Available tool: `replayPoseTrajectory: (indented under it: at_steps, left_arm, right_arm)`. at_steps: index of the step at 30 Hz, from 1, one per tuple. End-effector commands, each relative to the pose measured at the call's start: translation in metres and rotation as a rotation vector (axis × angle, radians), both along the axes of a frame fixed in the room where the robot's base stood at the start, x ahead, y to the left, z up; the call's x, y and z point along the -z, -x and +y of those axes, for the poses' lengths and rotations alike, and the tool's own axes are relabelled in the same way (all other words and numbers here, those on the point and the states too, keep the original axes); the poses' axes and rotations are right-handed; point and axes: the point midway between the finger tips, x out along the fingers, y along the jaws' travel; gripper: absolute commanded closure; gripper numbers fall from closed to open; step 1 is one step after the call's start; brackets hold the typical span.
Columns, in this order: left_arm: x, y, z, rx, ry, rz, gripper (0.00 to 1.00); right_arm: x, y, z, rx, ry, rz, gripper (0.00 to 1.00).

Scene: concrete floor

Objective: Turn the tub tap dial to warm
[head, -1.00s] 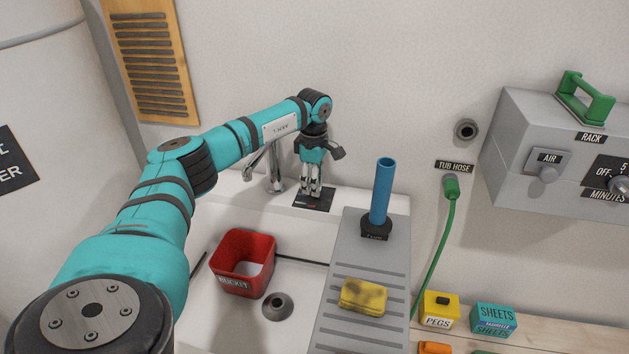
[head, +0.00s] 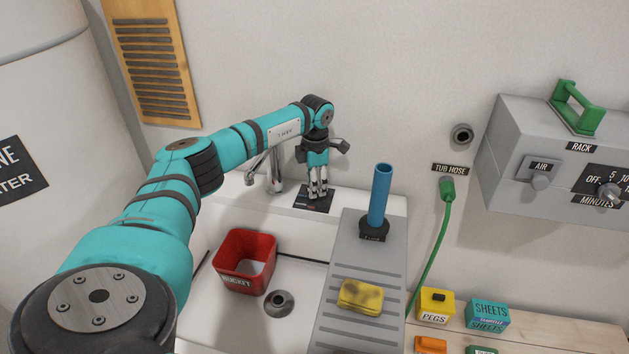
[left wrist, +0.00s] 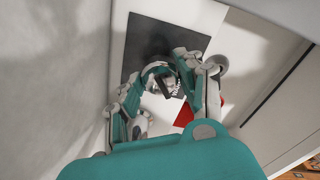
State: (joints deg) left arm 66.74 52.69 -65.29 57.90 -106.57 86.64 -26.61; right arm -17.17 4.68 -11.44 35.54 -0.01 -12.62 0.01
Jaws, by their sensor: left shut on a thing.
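The tub tap dial shows only in part in the left wrist view (left wrist: 168,84), as a small pale and dark piece between the fingers. It sits over a dark plate (head: 308,201) on the tub's back ledge; its markings are too small or hidden to read. My left gripper (head: 318,194) points down over this plate and is shut on the dial. In the left wrist view, its fingers (left wrist: 165,92) stand on both sides of the dial. The dial's setting cannot be told. The metal tap (head: 274,172) stands just left of the gripper. My right gripper is out of view.
A red bucket (head: 246,268) stands in the tub left of the drain (head: 279,303). A grey ridged board (head: 345,285) carries a blue upright tube (head: 380,195) and a yellow sponge (head: 360,296). A green hose (head: 432,250) hangs on the wall at right.

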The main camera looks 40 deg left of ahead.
Motion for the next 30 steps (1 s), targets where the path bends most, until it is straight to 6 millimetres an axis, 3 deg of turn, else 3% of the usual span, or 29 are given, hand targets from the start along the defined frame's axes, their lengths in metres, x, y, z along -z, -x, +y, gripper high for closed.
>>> replayPoseTrajectory:
  at_steps: [20, 21, 26, 30]
  left_arm:
    - [-0.0009, -0.0009, 0.0002, -0.071, -0.001, -0.003, 0.95]
    - [-0.0009, -0.0009, 0.0002, -0.071, -0.001, -0.003, 0.60]
    - [-0.0007, -0.0007, 0.0002, -0.070, -0.001, -0.003, 0.39]
    - [-0.0005, -0.0005, 0.0001, -0.070, 0.000, -0.002, 0.39]
  right_arm:
    - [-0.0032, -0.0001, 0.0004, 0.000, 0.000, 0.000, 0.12]
    - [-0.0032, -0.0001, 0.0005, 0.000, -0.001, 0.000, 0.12]
    - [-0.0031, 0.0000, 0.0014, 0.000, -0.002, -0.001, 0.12]
    - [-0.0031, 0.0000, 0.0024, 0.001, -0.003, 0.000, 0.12]
